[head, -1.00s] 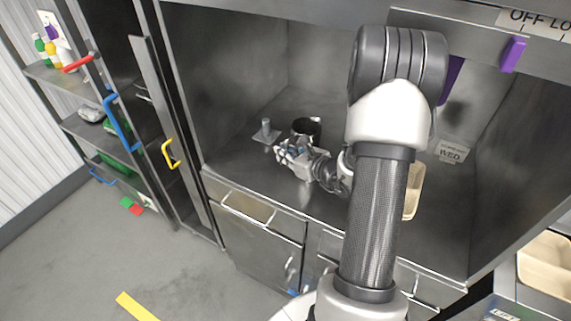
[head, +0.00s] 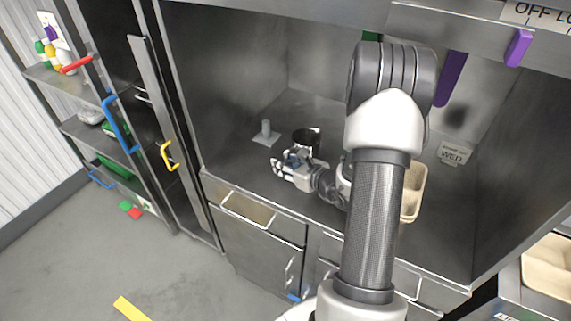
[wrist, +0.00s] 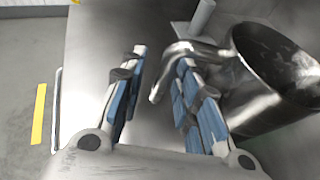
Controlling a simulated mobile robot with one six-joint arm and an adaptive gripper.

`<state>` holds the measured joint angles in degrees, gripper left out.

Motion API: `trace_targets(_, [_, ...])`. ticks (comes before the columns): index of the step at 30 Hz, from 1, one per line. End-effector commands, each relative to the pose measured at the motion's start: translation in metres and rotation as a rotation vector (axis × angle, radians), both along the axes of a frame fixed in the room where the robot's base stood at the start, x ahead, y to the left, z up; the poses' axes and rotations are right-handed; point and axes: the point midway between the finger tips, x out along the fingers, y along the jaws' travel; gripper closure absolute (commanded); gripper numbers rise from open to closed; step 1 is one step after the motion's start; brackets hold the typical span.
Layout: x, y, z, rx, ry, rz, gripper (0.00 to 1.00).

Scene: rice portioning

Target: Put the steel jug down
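The steel jug (head: 312,145) is upright and appears to stand on the steel counter (head: 250,172), though its base is partly hidden by my gripper. In the wrist view the jug (wrist: 250,108) is at the right, and its dark inside shows. Its bent handle (wrist: 190,48) reaches left, with its end between my fingers. My gripper (wrist: 160,60) is open, with its blue-padded fingers well apart. The right finger lies beside the jug's wall and overlaps the handle in view; whether they touch I cannot tell. In the head view my gripper (head: 280,168) is in front and left of the jug.
A small post on a flat plate (head: 266,130) stands behind and left of the jug. A beige tray (head: 413,190) is on the counter right of my arm. The counter's left part is clear.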

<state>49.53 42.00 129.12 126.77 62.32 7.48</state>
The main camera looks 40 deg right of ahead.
Motion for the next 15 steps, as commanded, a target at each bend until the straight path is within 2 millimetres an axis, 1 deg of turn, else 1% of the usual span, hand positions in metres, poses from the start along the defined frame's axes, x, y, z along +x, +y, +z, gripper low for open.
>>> trace_targets(5, [0.0, 0.0, 0.0, 0.0, 0.0, -0.001, 0.7])
trace_targets(9, [0.0, 0.0, 0.005, 0.0, 0.0, -0.001, 0.7])
trace_targets(11, [-0.009, -0.002, 0.008, 0.0, 0.001, -0.003, 0.7])
trace_targets(15, [-0.035, -0.002, 0.019, 0.001, 0.0, -0.006, 0.7])
